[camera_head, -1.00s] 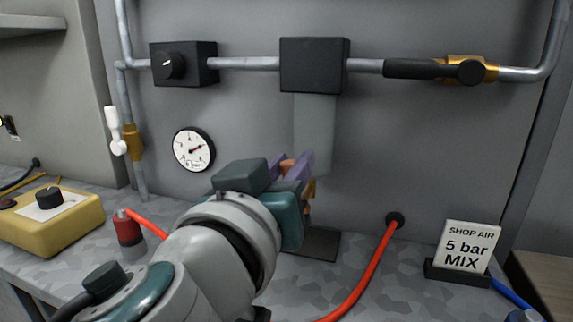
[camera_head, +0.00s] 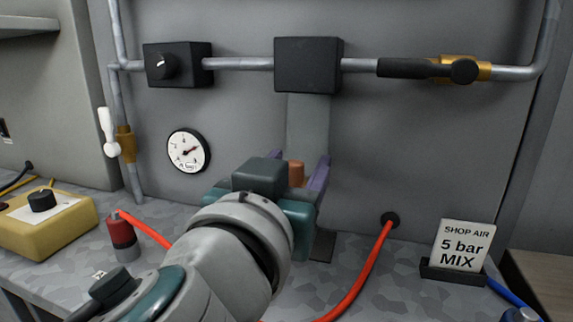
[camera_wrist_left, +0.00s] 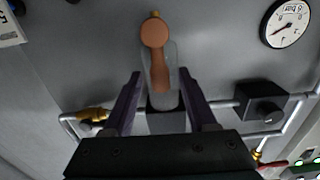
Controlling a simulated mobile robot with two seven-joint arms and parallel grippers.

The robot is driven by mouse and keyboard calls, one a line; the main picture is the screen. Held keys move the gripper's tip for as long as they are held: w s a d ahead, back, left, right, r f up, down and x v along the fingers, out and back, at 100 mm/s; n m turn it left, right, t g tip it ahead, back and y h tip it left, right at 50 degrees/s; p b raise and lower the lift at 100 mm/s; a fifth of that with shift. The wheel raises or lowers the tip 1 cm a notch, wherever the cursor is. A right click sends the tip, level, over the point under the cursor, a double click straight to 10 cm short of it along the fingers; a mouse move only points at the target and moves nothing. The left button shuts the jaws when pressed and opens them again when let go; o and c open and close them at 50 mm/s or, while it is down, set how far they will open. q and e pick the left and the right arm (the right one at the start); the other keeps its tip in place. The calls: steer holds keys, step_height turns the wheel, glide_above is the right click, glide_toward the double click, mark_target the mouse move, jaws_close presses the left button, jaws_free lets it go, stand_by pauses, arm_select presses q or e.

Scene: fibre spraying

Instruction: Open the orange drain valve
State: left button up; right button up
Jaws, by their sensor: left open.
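The orange drain valve (camera_head: 296,173) shows between the purple fingers of my left gripper (camera_head: 300,166) in the head view. Its lower part is hidden behind my gripper. In the left wrist view the orange valve handle (camera_wrist_left: 157,48) has a round end and a narrower stem, in front of the grey bowl (camera_wrist_left: 170,97). My left gripper (camera_wrist_left: 160,76) is open there, with one finger on each side of the handle's line. I see no clear contact. My right gripper is not in view.
The bowl hangs under a black box (camera_head: 308,65) on the wall pipe. A gauge (camera_head: 188,151) is at left. A red hose (camera_head: 362,268) rises to the wall at right. A sign (camera_head: 463,246) and a yellow box (camera_head: 45,222) stand on the bench.

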arm_select(q)
steer(key=v, duration=1)
steer(key=s+a+n+g+y+p, duration=0.45)
steer(key=a+g+y+p, duration=0.2)
steer(key=a+p, duration=0.6)
steer(key=s+a+r+m+g+h+p, duration=0.1)
steer(key=s+a+r+g+p, duration=0.15)
steer(key=s, duration=0.35)
steer(key=s+a+r+m+g+p, duration=0.1)
steer(key=s+a+m+g+p, duration=0.1)
steer(key=s+g+p, duration=0.35)
steer(key=w+p+v, duration=0.3)
steer(key=p+v, duration=1.4)
steer(key=w+r+p+v, duration=0.1)
steer(key=w+p+v, duration=0.2)
steer(key=p+v, duration=1.4)
step_height(320, 180, up, 2)
steer(key=shift+t+p, duration=0.3)
steer(key=shift+t, duration=0.15)
